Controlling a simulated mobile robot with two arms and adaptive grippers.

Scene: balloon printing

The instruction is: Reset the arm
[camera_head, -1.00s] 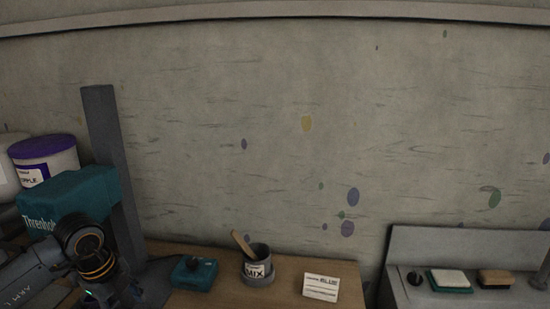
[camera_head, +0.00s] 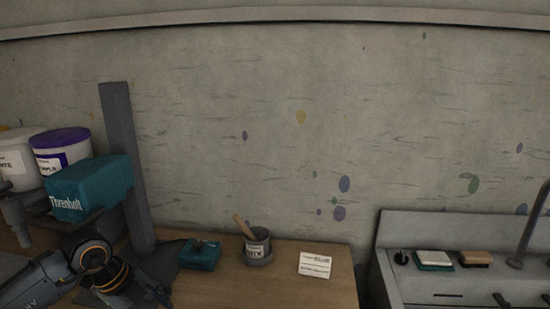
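My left arm (camera_head: 85,265), dark with orange rings at a joint, comes in low at the left. It is in front of the foot of a grey upright post (camera_head: 128,170) that stands beside a teal Threnholt unit (camera_head: 92,188). Dark parts lie past the arm's joint at the bottom edge, and whether they are open or shut fingers is unclear. No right arm shows clearly. Small dark shapes at the bottom right edge, in front of the basin, are too cut off to identify.
On the wooden table (camera_head: 300,292) are a small teal box (camera_head: 201,254), a MIX cup (camera_head: 257,250) with a wooden stick, and a white card (camera_head: 315,265). White tubs (camera_head: 62,150) stand at left. A grey basin (camera_head: 395,230) at right holds a sponge (camera_head: 433,258), a brush (camera_head: 475,258) and a tap (camera_head: 530,235).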

